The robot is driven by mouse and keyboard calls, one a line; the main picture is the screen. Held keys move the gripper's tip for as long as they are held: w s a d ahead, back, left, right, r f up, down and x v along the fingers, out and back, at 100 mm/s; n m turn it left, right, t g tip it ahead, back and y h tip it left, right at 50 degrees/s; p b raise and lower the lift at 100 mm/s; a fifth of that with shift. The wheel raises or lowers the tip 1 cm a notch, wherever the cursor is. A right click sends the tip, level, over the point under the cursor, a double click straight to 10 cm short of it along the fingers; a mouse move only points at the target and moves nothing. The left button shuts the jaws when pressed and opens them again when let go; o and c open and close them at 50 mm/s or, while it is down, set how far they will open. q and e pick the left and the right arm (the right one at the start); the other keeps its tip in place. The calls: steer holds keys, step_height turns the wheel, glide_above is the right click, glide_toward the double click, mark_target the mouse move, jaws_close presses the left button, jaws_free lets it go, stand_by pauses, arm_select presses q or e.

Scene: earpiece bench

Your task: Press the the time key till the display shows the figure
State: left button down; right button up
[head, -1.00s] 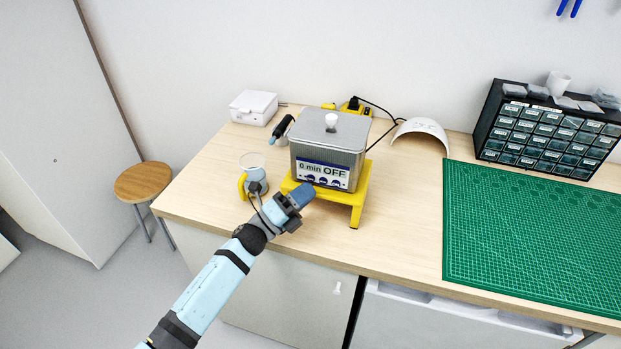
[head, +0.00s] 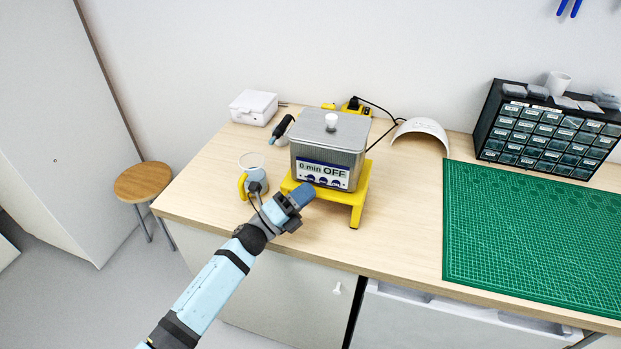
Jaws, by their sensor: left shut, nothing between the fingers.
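A grey metal box-shaped cleaner (head: 335,148) with a lid and white knob stands on a yellow stand (head: 360,195). Its front display (head: 323,170) reads "0 min OFF". A row of dark blue keys (head: 323,181) sits under the display; the leftmost is close to my gripper. My left gripper (head: 304,192) is shut and empty, its tip in front of the panel's lower left. I cannot tell whether the tip touches a key. My right gripper is not in view.
A small cup-like item (head: 256,182) with a yellow part stands left of my gripper. A white box (head: 254,107), a white arched cover (head: 422,132), a drawer cabinet (head: 545,135) and a green cutting mat (head: 540,235) are on the bench. The bench front middle is clear.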

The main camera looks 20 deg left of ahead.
arm_select(q)
steer(key=shift+w, duration=0.2)
steer(key=shift+w+b, duration=0.25)
steer(key=shift+b, duration=0.05)
steer(key=shift+w, duration=0.35)
stand_by(0.5)
steer(key=shift+s, duration=0.8)
steer(key=s, duration=0.5)
steer(key=shift+a+p, duration=0.1)
steer(key=shift+p, duration=0.3)
stand_by(0.6)
